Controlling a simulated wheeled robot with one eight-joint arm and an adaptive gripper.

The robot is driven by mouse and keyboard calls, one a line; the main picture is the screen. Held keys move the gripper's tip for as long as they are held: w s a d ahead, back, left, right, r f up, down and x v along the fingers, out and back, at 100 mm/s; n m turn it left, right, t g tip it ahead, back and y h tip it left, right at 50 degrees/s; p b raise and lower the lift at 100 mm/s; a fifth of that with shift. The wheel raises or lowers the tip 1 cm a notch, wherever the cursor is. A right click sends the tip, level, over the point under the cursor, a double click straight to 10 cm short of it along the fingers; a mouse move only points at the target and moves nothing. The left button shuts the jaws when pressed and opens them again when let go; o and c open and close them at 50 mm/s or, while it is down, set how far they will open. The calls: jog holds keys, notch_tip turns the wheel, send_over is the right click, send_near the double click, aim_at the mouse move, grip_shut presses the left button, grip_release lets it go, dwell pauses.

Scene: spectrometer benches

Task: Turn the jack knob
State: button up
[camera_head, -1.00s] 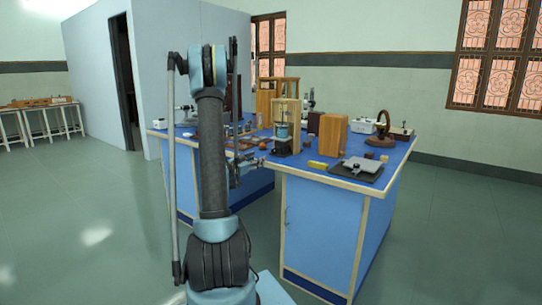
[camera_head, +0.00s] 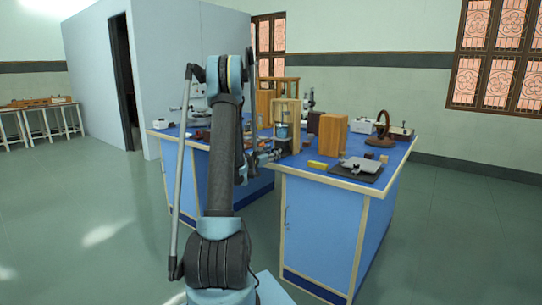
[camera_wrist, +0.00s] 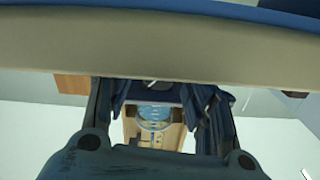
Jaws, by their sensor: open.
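A small dark stand that looks like the jack (camera_head: 283,146) is near the front edge of the blue bench, with a blue vessel (camera_head: 283,131) above it inside a pale wooden frame. I cannot make out its knob. My gripper (camera_head: 269,156) is at the bench's front edge, just left of the stand and partly hidden by my arm. In the wrist view my gripper (camera_wrist: 166,103) is open and empty, its fingers spread to either side. The blue vessel (camera_wrist: 155,113) shows between the fingers, upside down and beyond them.
The pale bench edge (camera_wrist: 160,45) runs close across the wrist view. On the bench (camera_head: 325,179), a yellow block (camera_head: 318,165), a grey plate on a dark base (camera_head: 360,165) and a wooden box (camera_head: 333,133) stand right of the jack. Open floor lies in front.

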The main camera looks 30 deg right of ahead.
jog(key=shift+c, duration=0.5)
jog(key=c, duration=1)
jog(key=shift+o, duration=0.2)
jog(key=shift+w+n, duration=0.15)
jog(key=shift+n, duration=2.25)
jog(key=o, duration=1.1)
jog(key=shift+c, duration=0.2)
